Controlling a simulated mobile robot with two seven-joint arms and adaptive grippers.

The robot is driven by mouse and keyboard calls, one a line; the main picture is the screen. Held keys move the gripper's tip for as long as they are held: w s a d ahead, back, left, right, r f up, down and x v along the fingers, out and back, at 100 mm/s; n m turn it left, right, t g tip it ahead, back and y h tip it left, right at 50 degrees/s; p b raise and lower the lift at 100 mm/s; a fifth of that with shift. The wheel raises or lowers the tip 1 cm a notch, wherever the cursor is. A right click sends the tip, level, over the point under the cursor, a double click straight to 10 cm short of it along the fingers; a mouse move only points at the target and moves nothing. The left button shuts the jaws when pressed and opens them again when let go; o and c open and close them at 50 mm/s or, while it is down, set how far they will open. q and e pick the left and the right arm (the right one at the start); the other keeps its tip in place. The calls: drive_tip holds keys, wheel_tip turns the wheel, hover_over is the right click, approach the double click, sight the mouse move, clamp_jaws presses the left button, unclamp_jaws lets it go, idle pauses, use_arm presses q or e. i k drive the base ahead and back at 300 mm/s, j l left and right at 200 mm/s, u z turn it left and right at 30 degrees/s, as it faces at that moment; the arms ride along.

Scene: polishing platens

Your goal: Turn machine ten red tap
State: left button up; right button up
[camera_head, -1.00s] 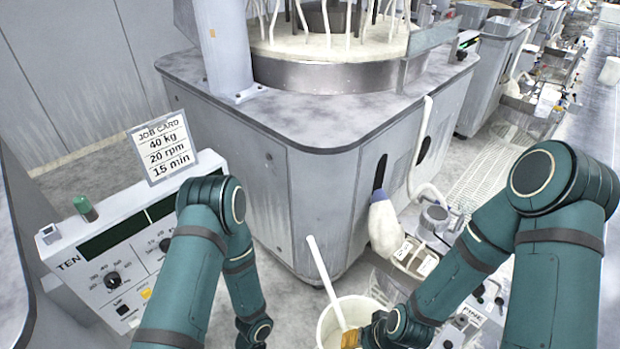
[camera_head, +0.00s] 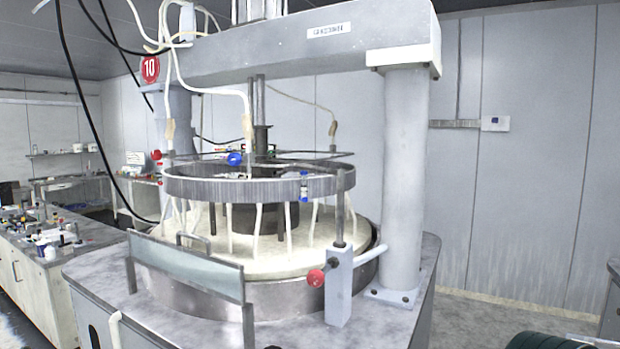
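Machine ten carries a round red sign with a white 10 (camera_head: 150,69) on its back left column. A small red knob or tap (camera_head: 156,155) shows at the left of the raised ring, below the sign. A larger red knob (camera_head: 316,278) sits on the side of a short grey post at the front right of the platen. A blue tap (camera_head: 234,159) stands at the top of the ring (camera_head: 240,190). Which red part is the tap I cannot tell for certain. Neither gripper is in view; only a bit of my teal arm shows at the lower right.
A thick grey column (camera_head: 403,170) and overhead beam (camera_head: 290,45) frame the machine. A clear splash panel (camera_head: 185,270) stands at its front left. A bench with bottles (camera_head: 45,235) is on the left. The floor at right (camera_head: 485,318) looks open.

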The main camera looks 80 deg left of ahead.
sight(156, 154)
drive_tip(key=u, duration=3)
